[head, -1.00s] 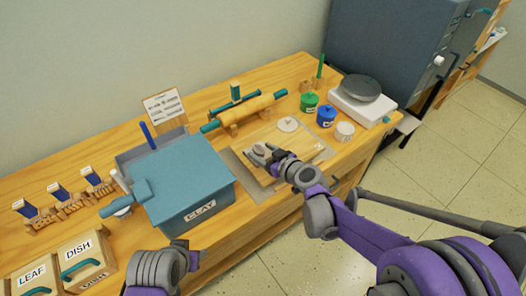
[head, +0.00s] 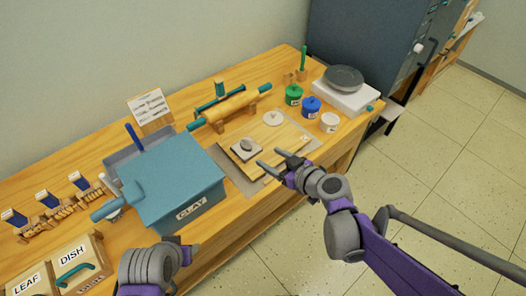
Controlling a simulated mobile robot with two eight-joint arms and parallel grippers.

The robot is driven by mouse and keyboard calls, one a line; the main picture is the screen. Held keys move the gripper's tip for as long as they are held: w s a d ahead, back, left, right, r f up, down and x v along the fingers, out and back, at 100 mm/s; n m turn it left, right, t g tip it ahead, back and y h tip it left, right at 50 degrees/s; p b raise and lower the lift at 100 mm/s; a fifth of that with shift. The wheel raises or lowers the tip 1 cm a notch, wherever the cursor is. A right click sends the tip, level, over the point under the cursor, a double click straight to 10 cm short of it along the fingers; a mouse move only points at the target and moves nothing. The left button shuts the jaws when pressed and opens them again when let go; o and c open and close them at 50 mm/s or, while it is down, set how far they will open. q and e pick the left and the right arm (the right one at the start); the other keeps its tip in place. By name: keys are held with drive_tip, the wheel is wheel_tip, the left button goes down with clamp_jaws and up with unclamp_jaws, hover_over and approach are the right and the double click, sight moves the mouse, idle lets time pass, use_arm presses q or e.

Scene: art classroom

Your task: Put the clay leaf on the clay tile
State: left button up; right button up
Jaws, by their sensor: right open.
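The clay tile (head: 237,155) is a pale grey square slab lying on the wooden board in the middle of the workbench. A darker grey oval piece, which looks like the clay leaf (head: 246,144), rests on top of the tile. My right gripper (head: 269,157) is open and empty, to the right of the tile and apart from it. My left gripper (head: 190,254) is low in the picture, in front of the bench; its fingers are too hidden to read.
The wooden board (head: 272,144) lies on a grey mat and also holds a round pale disc (head: 273,118). The blue-lidded CLAY box (head: 175,175) stands to the left. A rolling pin (head: 230,107) lies behind. Green (head: 293,95) and blue (head: 311,107) jars and a scale (head: 346,97) stand to the right.

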drive_tip(key=s+d+f+m+g+h, duration=0.2)
drive_tip(key=s+d, duration=0.4)
drive_tip(key=s, duration=0.5)
drive_tip(key=s+d+f+m+g+h, duration=0.3)
drive_tip(key=s+d+m+g+h, duration=0.1)
drive_tip(key=s, duration=0.6)
drive_tip(key=shift+s+d+f+m+h, duration=0.3)
drive_tip(key=shift+d+m+h, duration=0.3)
drive_tip(key=shift+d+h, duration=0.4)
